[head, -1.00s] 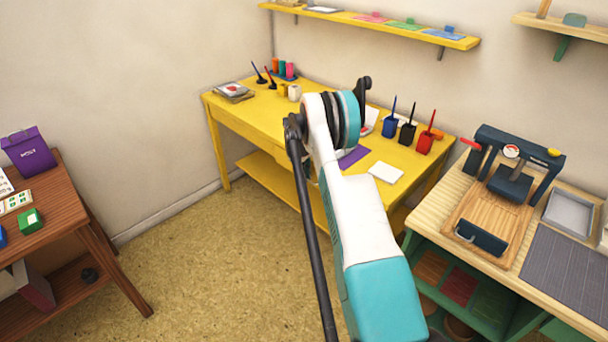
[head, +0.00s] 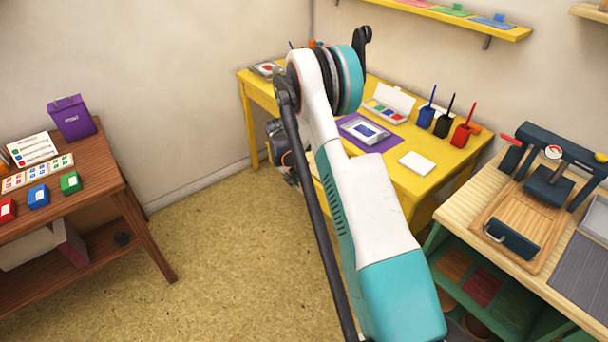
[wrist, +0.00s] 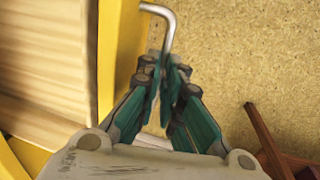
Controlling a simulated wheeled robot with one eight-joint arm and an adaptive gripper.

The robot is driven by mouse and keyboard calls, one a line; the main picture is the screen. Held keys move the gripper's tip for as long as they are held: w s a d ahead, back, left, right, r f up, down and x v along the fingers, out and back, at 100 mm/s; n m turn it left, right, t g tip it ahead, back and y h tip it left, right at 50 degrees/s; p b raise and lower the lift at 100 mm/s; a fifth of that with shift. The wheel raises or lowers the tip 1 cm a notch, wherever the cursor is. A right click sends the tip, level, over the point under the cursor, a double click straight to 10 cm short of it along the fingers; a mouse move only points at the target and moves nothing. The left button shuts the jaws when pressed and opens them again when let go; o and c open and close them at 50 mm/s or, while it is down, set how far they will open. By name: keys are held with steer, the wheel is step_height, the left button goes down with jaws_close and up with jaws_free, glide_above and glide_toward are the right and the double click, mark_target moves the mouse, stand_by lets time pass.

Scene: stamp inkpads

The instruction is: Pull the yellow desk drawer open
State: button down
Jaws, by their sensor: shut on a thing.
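The yellow desk (head: 405,180) stands against the back wall in the head view, its front partly hidden behind my arm. In the wrist view the yellow drawer front (wrist: 122,55) runs down the left of centre. Pale wood, looking like the drawer's inside (wrist: 45,50), shows left of it, so the drawer appears pulled out. A bent metal handle (wrist: 168,22) sticks out from the front. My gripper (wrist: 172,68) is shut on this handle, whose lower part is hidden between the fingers. In the head view my gripper (head: 292,178) is partly hidden by my arm, beside the desk front.
On the desk are a purple mat (head: 372,137), a white pad (head: 418,163) and several stamp pots. A brown table (head: 100,195) stands at the left, a bench with a press (head: 545,185) at the right. The floor (head: 220,235) between is clear.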

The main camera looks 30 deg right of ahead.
steer(key=shift+a, duration=0.6)
steer(key=c, duration=1.7)
jaws_free()
steer(key=r, duration=0.4)
steer(key=a+r, duration=0.1)
steer(key=r, duration=0.2)
steer(key=a+r, duration=0.1)
steer(key=r, duration=0.3)
steer(key=shift+s+a+r, duration=0.1)
steer(key=shift+r, duration=0.25)
